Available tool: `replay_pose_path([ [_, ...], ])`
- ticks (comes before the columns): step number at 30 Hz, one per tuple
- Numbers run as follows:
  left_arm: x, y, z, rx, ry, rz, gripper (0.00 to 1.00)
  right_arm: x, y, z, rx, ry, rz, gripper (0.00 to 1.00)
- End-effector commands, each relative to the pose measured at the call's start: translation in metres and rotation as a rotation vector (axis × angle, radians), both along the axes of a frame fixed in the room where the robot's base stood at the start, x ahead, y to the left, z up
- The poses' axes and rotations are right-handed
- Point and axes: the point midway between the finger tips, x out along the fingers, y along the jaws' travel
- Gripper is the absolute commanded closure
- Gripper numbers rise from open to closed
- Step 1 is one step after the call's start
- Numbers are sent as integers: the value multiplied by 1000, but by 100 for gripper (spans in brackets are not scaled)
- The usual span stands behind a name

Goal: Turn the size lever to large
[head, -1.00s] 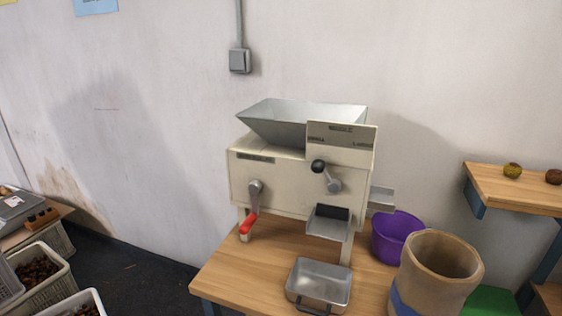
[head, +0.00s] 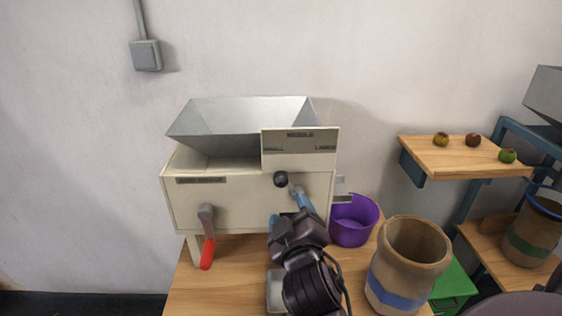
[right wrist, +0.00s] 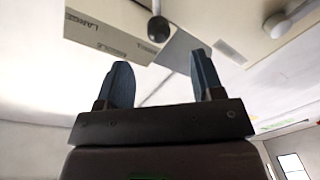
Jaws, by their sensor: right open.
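The size lever (head: 281,180) is a grey arm with a black ball knob on the front of the cream machine (head: 248,195). Its knob points up and left, toward the SMALL side of the label plate (head: 300,150), which has MIDDLE at the top and LARGE at the right. My right gripper (head: 290,212) is open just below and in front of the lever, hiding part of its base. In the right wrist view the black knob (right wrist: 158,28) lies beyond the two open fingertips (right wrist: 163,80), apparently not gripped. My left gripper is not in view.
A red-handled crank (head: 207,240) hangs left of the lever. A purple bucket (head: 352,222) and a tan sack-like container (head: 408,262) stand to the right. A metal tray (head: 274,290) is partly hidden under my arm. A shelf (head: 455,160) holds several chestnut-like fruits.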

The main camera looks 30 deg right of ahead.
Motion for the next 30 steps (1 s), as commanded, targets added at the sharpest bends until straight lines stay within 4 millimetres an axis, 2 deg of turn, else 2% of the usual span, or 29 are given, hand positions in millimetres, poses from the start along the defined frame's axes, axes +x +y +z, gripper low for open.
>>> replay_pose_path([
  [1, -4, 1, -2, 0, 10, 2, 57, 0, -1, 6, -8, -5, -10, 39],
  [5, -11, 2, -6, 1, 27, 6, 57, 6, -5, 9, -16, -8, -17, 39],
  [10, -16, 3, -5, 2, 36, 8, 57, 26, -14, 9, -14, -9, -15, 39],
  [21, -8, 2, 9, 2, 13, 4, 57, 79, -40, 8, -13, -8, -14, 39],
  [30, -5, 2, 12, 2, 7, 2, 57, 96, -49, 7, -12, -7, -15, 39],
])
